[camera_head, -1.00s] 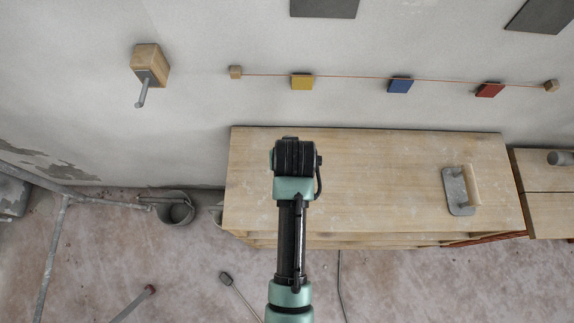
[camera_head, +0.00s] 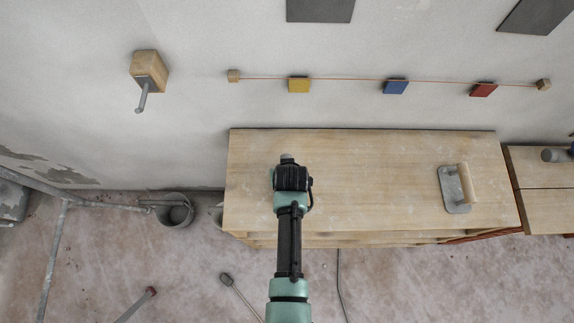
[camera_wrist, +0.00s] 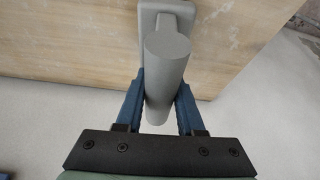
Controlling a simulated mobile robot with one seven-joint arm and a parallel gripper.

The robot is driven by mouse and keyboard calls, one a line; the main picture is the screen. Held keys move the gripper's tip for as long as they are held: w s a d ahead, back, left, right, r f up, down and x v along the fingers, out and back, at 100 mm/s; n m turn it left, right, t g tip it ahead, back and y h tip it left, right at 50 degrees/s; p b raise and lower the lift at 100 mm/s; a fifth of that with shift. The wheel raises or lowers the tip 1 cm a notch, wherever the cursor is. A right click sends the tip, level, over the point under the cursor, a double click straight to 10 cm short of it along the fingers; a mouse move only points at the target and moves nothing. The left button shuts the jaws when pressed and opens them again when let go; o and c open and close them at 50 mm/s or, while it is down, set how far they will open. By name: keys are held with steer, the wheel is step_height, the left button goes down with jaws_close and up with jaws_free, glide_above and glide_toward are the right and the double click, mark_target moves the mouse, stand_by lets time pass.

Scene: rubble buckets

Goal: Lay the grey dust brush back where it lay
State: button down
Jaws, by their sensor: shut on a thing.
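My gripper (camera_wrist: 160,88) is shut on the grey dust brush (camera_wrist: 168,55), with one blue finger on each side of its round handle in the wrist view. The brush's flat grey head shows beyond the handle, in front of the wooden bench top (camera_wrist: 75,35). I cannot tell whether it touches the wood. In the head view my gripper (camera_head: 290,170) is over the left part of the bench top (camera_head: 380,170). Only a small grey end of the brush (camera_head: 287,157) shows past it; my arm hides the rest.
A trowel with a wooden handle (camera_head: 456,188) lies at the right of the bench. A second wooden surface (camera_head: 545,210) adjoins on the right. A string with coloured tags (camera_head: 396,86) runs along the wall. The bench's middle is clear.

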steer(key=shift+f, duration=0.1)
steer(key=shift+f, duration=0.15)
steer(key=c, duration=0.5)
jaws_free()
steer(key=shift+b, duration=0.3)
